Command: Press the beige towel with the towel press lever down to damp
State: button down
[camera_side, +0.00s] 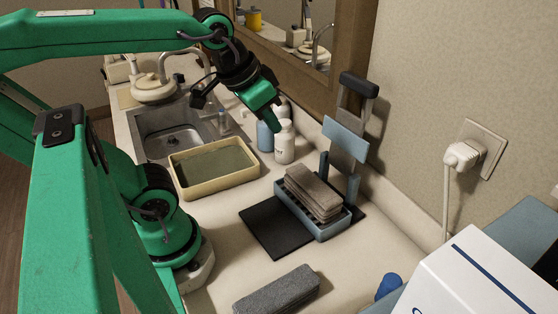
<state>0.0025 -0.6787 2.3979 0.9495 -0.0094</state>
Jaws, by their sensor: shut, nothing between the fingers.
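The towel press stands on the counter at centre right, with a blue tray base (325,229) on a black mat (272,228). A folded beige-brown towel (318,190) lies in the tray. The press lever (358,84) stands raised behind it, with a dark grey handle on top and a light blue plate (344,138) below. My gripper (270,112) is shut and empty, up and left of the press, in front of the bottles and apart from the lever. The small fingertips are hard to make out.
A beige basin (214,179) with dark liquid sits left of the press. White and blue bottles (285,142) stand behind it. A grey folded towel (277,291) lies in front. A wall plug (464,155) and white box (470,280) are at right.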

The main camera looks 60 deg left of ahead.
jog(key=w+r+g, duration=0.1)
jog(key=w+r, duration=0.6)
jog(key=w, duration=0.4)
jog(key=w+d+r+n+g, duration=0.1)
jog(key=w+r, duration=0.7)
jog(key=w, duration=0.3)
jog(key=shift+d+r+g, duration=0.2)
jog(key=shift+d+g, duration=0.05)
jog(key=shift+g, duration=0.05)
jog(key=shift+f, duration=0.15)
jog(key=shift+x, duration=4.85)
jog(key=shift+a, duration=0.15)
jog(key=shift+s, duration=0.1)
